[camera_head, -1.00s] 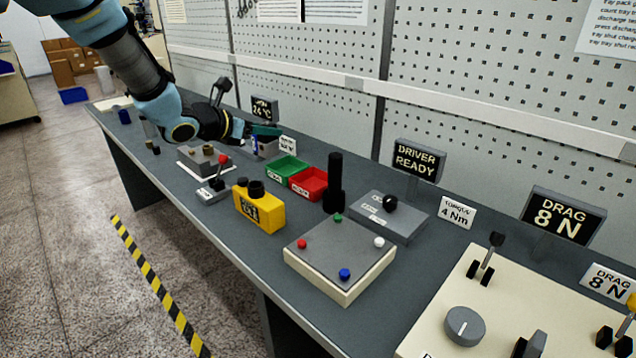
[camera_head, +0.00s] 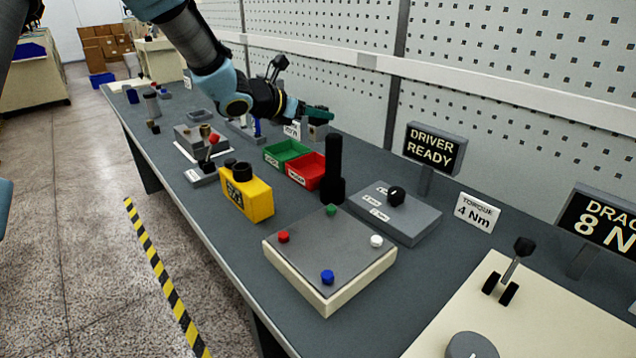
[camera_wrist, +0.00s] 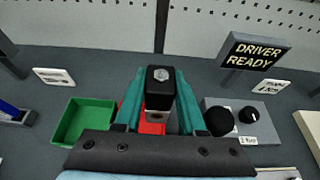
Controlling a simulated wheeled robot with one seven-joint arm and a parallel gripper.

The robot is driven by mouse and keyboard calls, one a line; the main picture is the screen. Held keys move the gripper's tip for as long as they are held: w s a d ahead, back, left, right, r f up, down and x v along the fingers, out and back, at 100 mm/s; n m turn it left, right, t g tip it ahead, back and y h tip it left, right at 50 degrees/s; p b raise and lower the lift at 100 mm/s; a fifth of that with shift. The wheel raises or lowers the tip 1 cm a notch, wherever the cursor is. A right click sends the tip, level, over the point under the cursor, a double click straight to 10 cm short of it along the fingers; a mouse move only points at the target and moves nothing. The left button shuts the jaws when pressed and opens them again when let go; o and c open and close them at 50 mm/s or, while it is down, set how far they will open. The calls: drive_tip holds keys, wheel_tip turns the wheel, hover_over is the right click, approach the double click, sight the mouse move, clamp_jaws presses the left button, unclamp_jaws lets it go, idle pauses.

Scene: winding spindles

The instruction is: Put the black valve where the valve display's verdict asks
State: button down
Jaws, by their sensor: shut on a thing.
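My gripper (camera_wrist: 158,104) is shut on the black valve (camera_wrist: 160,77), which has a black top and a greyish lower body. The fingers are teal, one on each side of it. In the head view my gripper (camera_head: 316,112) is raised above the bench, behind the bins. A green bin (camera_wrist: 62,122) lies left of the valve in the wrist view. A red bin (camera_wrist: 152,129) lies beneath it, mostly hidden by the valve and fingers. Both bins also show in the head view, green (camera_head: 272,160) and red (camera_head: 300,179), with labels too small to read. No valve verdict is readable.
A tall black cylinder (camera_head: 333,168) stands right of the red bin. A sign reading DRIVER READY (camera_head: 434,148) and a grey box with a black knob (camera_head: 412,220) are further right. A yellow box (camera_head: 248,200) stands in front of the bins.

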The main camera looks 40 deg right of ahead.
drive_tip(key=shift+d+f+b, duration=0.15)
drive_tip(key=shift+f+b, duration=0.15)
drive_tip(key=shift+f, duration=0.2)
drive_tip(key=shift+d+f+b, duration=0.15)
drive_tip(key=shift+f+b, duration=0.1)
drive_tip(key=shift+f, duration=0.25)
wheel_tip(320, 180, down, 9)
drive_tip(key=shift+r+p, duration=0.1)
drive_tip(key=shift+p, duration=1.15)
drive_tip(key=shift+f, duration=0.55)
drive_tip(key=shift+f, duration=0.15)
drive_tip(key=shift+c, duration=2.4)
unclamp_jaws()
drive_tip(key=shift+r, duration=0.3)
drive_tip(key=b+v, duration=0.3)
drive_tip(key=v, duration=0.8)
drive_tip(key=shift+a, duration=0.45)
